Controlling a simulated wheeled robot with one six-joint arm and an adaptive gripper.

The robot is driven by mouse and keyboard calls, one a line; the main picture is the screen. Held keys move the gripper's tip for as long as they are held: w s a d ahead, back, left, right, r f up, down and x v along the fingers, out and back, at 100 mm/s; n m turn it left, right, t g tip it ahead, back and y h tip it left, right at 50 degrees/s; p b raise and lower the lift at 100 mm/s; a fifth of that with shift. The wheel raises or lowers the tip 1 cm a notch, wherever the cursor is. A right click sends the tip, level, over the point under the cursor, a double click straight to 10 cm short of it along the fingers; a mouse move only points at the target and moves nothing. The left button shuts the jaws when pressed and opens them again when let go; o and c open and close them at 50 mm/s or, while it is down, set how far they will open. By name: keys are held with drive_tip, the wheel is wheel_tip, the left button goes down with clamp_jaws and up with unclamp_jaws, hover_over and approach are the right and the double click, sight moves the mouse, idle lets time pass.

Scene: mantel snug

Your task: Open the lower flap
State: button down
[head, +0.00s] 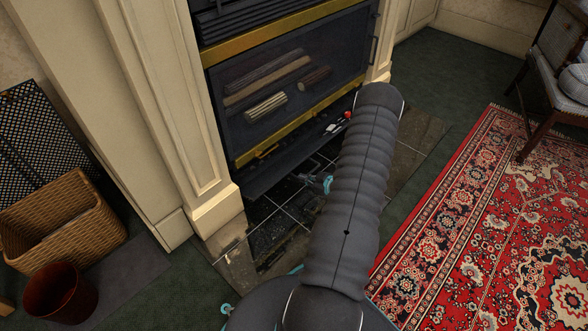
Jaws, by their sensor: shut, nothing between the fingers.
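The lower flap (286,160) is a long dark panel along the bottom of the fire's front, below the lower brass strip. A small brass handle (266,152) shows towards its left end. My arm crosses in front of the right part of the fire. I cannot tell how far the flap is tilted. My gripper (326,184) shows as a small dark linkage with a teal tip, just left of my arm, low over the hearth and in front of the flap's lower edge. It is shut and holds nothing. Part of it is hidden by my arm.
A red knob (347,114) and pale controls (333,127) sit at the flap's right. Dark tiles (291,209) cover the hearth. A wicker basket (62,222) and dark red bin (60,293) stand left. A red rug (480,225) and chair (548,85) are right.

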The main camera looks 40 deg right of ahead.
drive_tip(key=shift+s+d+f, duration=0.1)
drive_tip(key=shift+s+f, duration=0.15)
drive_tip(key=shift+f, duration=0.75)
drive_tip(key=shift+s+d+f, duration=0.1)
drive_tip(key=shift+s+f, duration=0.1)
drive_tip(key=shift+f, duration=0.75)
drive_tip(key=v, duration=1.2)
drive_tip(key=shift+r, duration=0.2)
drive_tip(key=shift+f, duration=0.1)
